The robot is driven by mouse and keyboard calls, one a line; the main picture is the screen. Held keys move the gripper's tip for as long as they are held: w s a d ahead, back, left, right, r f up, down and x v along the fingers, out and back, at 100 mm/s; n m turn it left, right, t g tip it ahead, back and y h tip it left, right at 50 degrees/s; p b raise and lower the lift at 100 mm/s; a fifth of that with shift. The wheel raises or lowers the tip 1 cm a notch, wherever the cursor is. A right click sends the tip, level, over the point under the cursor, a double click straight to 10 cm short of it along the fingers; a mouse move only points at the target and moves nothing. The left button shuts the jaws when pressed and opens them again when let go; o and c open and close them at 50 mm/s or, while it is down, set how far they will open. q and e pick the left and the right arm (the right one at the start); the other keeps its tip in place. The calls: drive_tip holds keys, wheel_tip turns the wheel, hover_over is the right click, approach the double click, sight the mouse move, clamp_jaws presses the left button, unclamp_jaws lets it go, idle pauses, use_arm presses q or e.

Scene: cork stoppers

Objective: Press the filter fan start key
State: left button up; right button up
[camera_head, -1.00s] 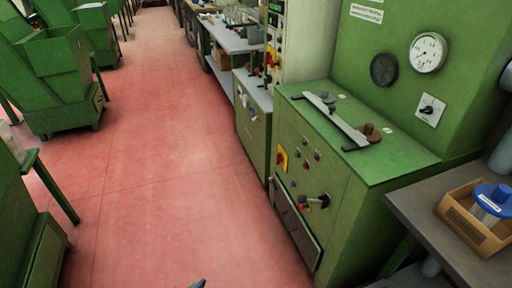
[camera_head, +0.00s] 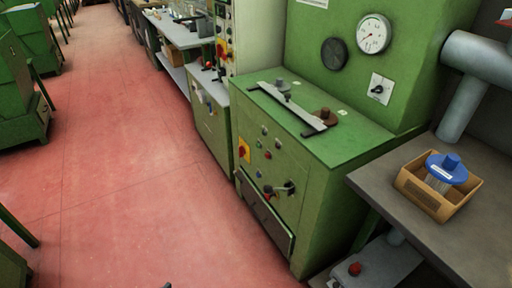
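I cannot tell which control is the filter fan start key. The green machine (camera_head: 316,172) at centre right has a front panel with several small buttons (camera_head: 265,143), a red knob on a yellow plate (camera_head: 243,150), and a dark lever with red parts (camera_head: 282,189). A grey box (camera_head: 378,268) with a red button (camera_head: 355,269) sits low at the bottom right, below the grey bench. Neither gripper shows clearly. A small dark tip at the bottom edge is too little to identify.
The grey bench (camera_head: 440,217) at right carries a cardboard box (camera_head: 412,184) holding a blue-topped part (camera_head: 446,167). A thick grey pipe (camera_head: 463,107) rises behind it. Red floor (camera_head: 130,170) is open at left, with green machines along the far left.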

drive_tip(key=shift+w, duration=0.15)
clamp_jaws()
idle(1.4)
